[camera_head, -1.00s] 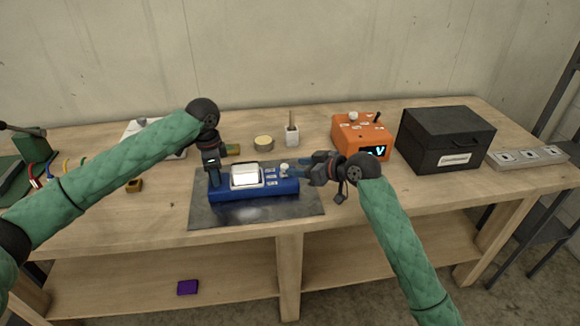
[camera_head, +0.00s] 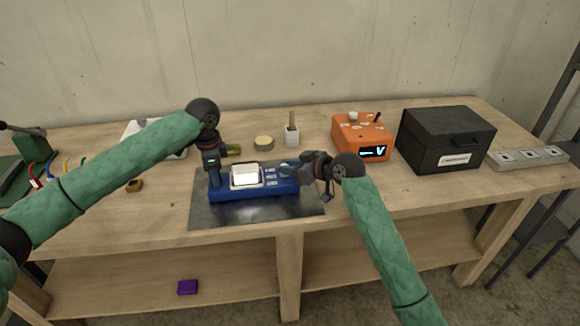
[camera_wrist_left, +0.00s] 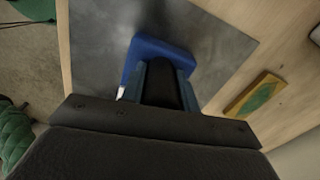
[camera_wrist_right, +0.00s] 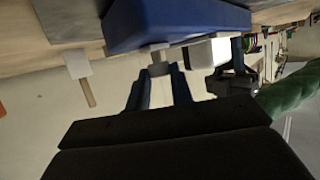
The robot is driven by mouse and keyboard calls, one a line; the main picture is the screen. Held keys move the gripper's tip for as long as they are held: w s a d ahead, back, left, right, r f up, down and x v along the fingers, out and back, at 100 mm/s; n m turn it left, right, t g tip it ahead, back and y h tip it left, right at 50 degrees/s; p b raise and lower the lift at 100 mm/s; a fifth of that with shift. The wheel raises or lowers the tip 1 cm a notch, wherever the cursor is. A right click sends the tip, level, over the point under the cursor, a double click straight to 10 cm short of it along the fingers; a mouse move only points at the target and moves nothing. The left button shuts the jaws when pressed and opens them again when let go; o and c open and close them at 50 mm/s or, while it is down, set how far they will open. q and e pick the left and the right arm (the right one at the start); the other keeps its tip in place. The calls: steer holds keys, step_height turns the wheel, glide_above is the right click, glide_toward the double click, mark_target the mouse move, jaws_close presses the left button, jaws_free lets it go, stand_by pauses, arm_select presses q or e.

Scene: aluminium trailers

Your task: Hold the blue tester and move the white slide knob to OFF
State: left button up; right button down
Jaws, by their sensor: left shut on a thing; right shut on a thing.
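The blue tester (camera_head: 240,193) lies on the dark mat, with a white-framed display on its top and small labels right of it.
The dark mat (camera_head: 260,212) lies under the tester. Behind it stand a round tin (camera_head: 264,143) and a white cup with a stick (camera_head: 292,135). An orange meter (camera_head: 361,137) and a black box (camera_head: 446,139) stand to the right.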

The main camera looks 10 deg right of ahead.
steer(key=shift+s, duration=1.75)
steer(key=c, duration=1.2)
jaws_free()
steer(key=v, duration=1.2)
steer(key=shift+f, duration=0.15)
arm_select(q)
steer(key=o, duration=1.2)
